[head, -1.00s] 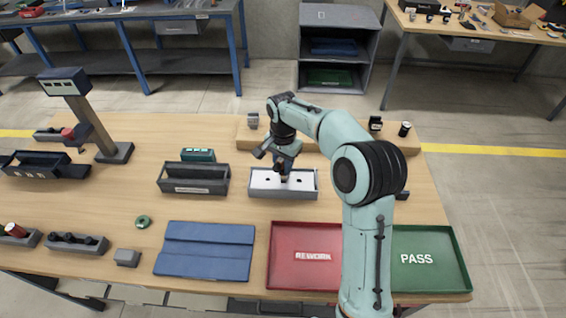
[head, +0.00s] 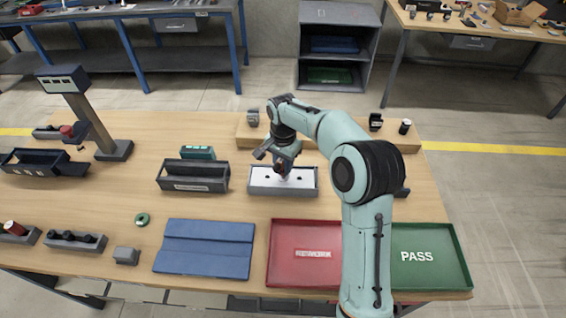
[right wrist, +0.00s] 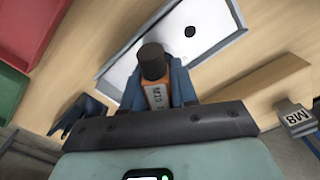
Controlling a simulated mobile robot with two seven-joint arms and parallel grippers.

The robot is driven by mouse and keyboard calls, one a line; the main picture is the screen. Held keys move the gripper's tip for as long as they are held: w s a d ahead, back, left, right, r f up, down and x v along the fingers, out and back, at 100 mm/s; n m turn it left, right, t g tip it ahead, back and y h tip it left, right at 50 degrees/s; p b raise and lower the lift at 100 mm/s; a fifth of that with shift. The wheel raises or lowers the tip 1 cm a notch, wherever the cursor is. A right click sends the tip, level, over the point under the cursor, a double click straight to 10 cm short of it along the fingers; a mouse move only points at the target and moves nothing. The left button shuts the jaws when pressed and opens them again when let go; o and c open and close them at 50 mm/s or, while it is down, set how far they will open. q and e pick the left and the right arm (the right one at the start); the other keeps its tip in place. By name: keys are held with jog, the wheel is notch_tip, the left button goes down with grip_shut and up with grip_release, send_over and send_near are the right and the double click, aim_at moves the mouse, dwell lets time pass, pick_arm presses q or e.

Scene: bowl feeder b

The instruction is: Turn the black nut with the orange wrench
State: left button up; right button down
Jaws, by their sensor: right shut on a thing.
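My right gripper (head: 283,170) is over the middle of a grey tray with a white inside (head: 283,191). It is shut on the orange wrench (right wrist: 156,95), which carries an M10 label and has a dark round end (right wrist: 152,60) in the right wrist view. A small black spot (head: 299,179) shows on the white surface, right of the gripper, and another (head: 267,179) left of it. One black spot (right wrist: 190,31) also shows in the right wrist view. I cannot tell whether these are nuts or holes. My left gripper is out of view.
A dark grey bin (head: 193,187) stands left of the tray. In front are a blue mat (head: 205,262), a red REWORK tray (head: 285,270) and a green PASS tray (head: 440,275). A wooden rack (head: 335,150) with tools stands behind. The table between bin and mat is mostly clear.

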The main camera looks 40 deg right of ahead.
jog(key=shift+f, duration=0.25)
dwell(0.4)
jog(key=shift+w+m, duration=0.1)
jog(key=shift+m, duration=1.1)
jog(key=shift+n, duration=0.7)
jog(key=shift+n, duration=0.7)
